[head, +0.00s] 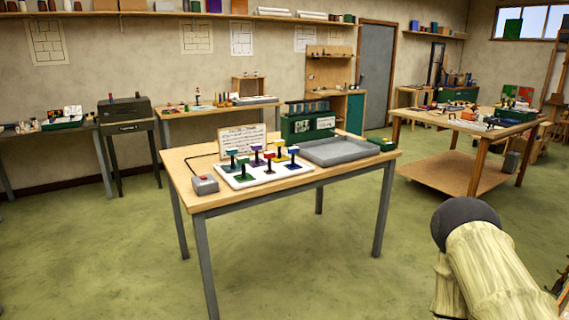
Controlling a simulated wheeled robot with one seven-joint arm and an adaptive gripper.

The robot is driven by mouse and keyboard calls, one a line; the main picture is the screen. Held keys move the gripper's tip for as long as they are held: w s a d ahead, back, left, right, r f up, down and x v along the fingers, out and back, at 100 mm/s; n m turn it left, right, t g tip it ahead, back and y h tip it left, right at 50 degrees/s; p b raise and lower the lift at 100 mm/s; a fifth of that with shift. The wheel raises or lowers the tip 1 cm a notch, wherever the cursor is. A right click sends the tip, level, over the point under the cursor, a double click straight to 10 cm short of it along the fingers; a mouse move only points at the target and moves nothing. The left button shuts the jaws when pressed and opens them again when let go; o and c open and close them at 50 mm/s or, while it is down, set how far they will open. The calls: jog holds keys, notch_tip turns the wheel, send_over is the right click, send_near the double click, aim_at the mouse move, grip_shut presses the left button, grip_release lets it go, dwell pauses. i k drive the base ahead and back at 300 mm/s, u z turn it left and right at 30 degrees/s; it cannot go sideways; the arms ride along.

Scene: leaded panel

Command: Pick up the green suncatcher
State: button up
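Several small coloured pieces stand upright on a white board (250,181) on the near table. Part of my arm shows at the lower right, well to the right of the table. My gripper cannot be made out.
The near table (222,199) also holds a grey box with a red button (204,184), a shallow grey tray (342,150), a green case (307,127), a small green box (382,144) and a propped sheet (242,139). Another table (413,113) stands at the right. Open floor surrounds the near table.

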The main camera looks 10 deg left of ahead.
aim_at(245, 177)
jog(key=z, duration=0.1)
jog(key=i, duration=1.4)
jog(key=u, duration=0.85)
jog(key=i, duration=0.7)
jog(key=u, duration=0.5)
